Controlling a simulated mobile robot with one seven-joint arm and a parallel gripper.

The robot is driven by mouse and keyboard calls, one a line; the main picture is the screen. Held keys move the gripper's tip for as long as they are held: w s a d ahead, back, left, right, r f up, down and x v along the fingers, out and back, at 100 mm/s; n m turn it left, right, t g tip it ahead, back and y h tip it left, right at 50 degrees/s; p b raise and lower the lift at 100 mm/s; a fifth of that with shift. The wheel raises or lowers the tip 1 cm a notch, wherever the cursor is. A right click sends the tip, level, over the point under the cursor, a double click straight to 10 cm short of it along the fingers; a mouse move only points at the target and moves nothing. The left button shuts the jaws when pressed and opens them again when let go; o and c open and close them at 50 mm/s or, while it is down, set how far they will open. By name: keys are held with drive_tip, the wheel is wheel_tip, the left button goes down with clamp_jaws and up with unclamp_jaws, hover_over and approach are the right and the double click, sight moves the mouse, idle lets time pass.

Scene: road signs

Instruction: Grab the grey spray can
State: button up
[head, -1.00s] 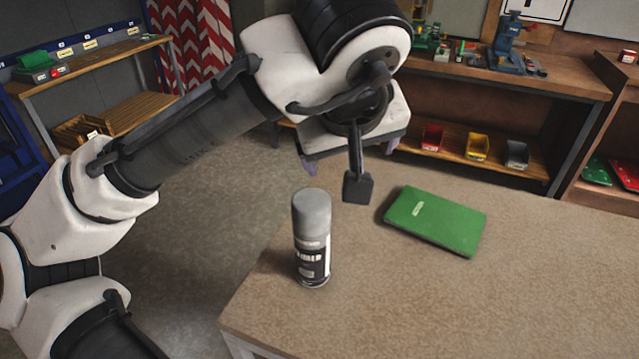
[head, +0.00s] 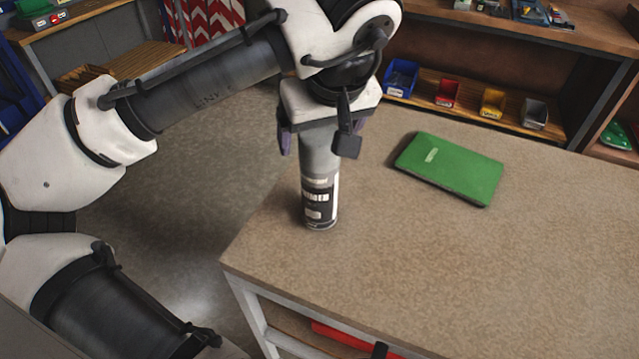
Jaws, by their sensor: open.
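The grey spray can (head: 320,195) stands upright on the brown tabletop (head: 400,260), near its left edge. It has a grey upper part and a black and white label. My gripper (head: 314,140) is directly over the can, pointing down. A purplish finger shows left of the can's grey top, and part of another shows on the right. The jaws are open around or just in front of the top; I cannot tell whether they touch it. My gripper's body hides the very top of the can.
A green flat case (head: 450,168) lies on the tabletop to the right of the can. Behind stands a workbench with blue (head: 401,78), red (head: 447,92), yellow (head: 492,103) and grey (head: 534,113) bins on its lower shelf. The table's front right is clear.

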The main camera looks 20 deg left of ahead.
sight(320, 180)
drive_tip(key=b+x, duration=0.2)
drive_tip(key=x, duration=0.2)
drive_tip(key=shift+w, duration=0.15)
drive_tip(key=shift+c, duration=0.5)
drive_tip(key=shift+r, duration=0.1)
drive_tip(key=c, duration=1.6)
